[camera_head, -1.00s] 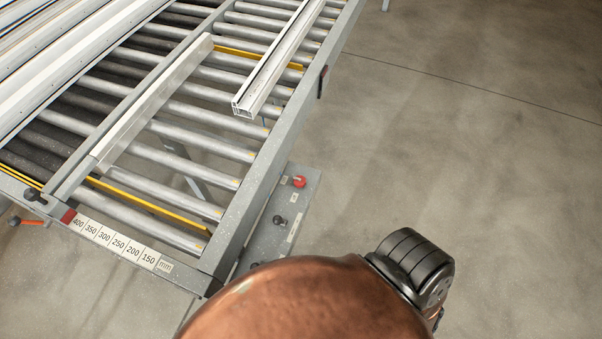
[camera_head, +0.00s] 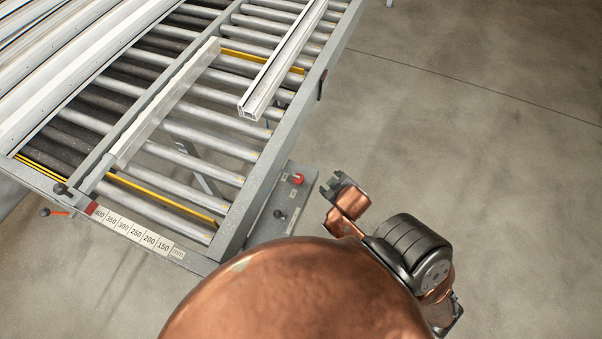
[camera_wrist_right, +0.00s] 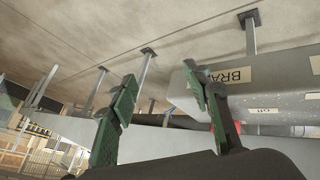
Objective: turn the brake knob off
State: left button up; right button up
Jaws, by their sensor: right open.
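The grey control panel (camera_head: 268,232) on the bench's side carries a black knob (camera_head: 280,214) and a red knob or button (camera_head: 298,179). I cannot tell in the head view which one is the brake knob. My right gripper (camera_head: 333,186) is just right of the panel, apart from it. In the right wrist view its green fingers (camera_wrist_right: 165,108) are spread with nothing held between them. Beyond the right finger is a panel with a partly hidden label reading "BRA" (camera_wrist_right: 236,76) and a label that seems to read "Off" (camera_wrist_right: 268,110). A bit of red (camera_wrist_right: 237,128) shows behind that finger. My left gripper is out of view.
The roller bench (camera_head: 215,262) fills the left of the head view, with a millimetre scale (camera_head: 140,236) on its front edge. A light metal profile (camera_head: 285,58) lies on the rollers. An orange-handled lever (camera_head: 58,213) sits at the front left corner. The floor right of the bench is clear.

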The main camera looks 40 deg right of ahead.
jog(key=w+r+n+t, duration=0.45)
jog(key=w+r, duration=0.25)
jog(key=r, duration=0.4)
jog(key=w+r+n+t, duration=0.45)
jog(key=w+r, duration=0.25)
jog(key=r, duration=0.5)
jog(key=a+r+n+y, duration=0.4)
jog(key=a+n+y, duration=0.3)
jog(key=a+n, duration=0.1)
jog(key=a+r+n+y, duration=0.4)
jog(key=a+n+y, duration=0.2)
jog(key=a+n, duration=0.25)
jog(key=s+a+f+n+g+y, duration=0.2)
jog(key=s+a+f+n+g, duration=0.1)
jog(key=a+n, duration=0.15)
jog(key=n+g+h, duration=0.9)
jog(key=n, duration=0.1)
send_near(299, 177)
jog(key=f, duration=0.1)
jog(key=x, duration=0.6)
jog(key=shift+w, duration=0.35)
jog(key=shift+w+a+f, duration=0.2)
jog(key=shift+f, duration=0.5)
